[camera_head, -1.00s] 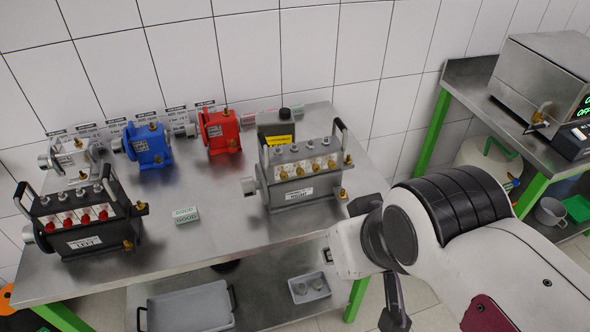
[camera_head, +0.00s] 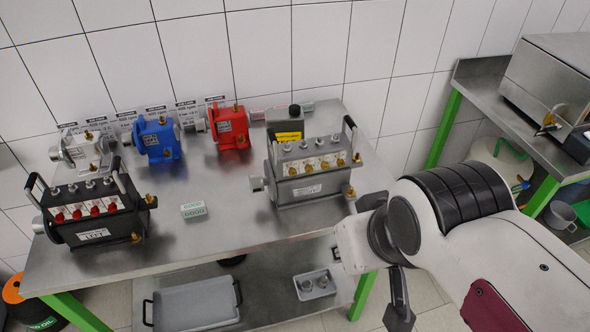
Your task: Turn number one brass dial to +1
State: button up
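The grey pump unit (camera_head: 303,172) with a row of several brass dials (camera_head: 325,164) on its front stands on the right part of the steel table. Which dial is number one, and the marks around the dials, are too small to read. My gripper (camera_head: 398,310) shows only in part at the bottom, right of and below the table's front edge, well apart from the dials. Its fingers are not clear enough to tell whether they are open or shut.
A black pump with red dials (camera_head: 92,212) stands at the left of the table (camera_head: 240,222). White (camera_head: 88,148), blue (camera_head: 157,138) and red (camera_head: 229,126) pumps line the back. A small GOOD block (camera_head: 193,210) lies mid-table. Trays sit on the lower shelf.

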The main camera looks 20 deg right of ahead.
jog(key=f, duration=0.1)
jog(key=y, duration=0.2)
send_near(294, 171)
jog(key=shift+w+a+g, duration=0.2)
jog(key=shift+w+g, duration=0.1)
jog(key=shift+f, duration=0.15)
dwell(0.4)
jog(key=shift+x, duration=3.85)
jog(key=shift+d, duration=0.1)
grip_shut()
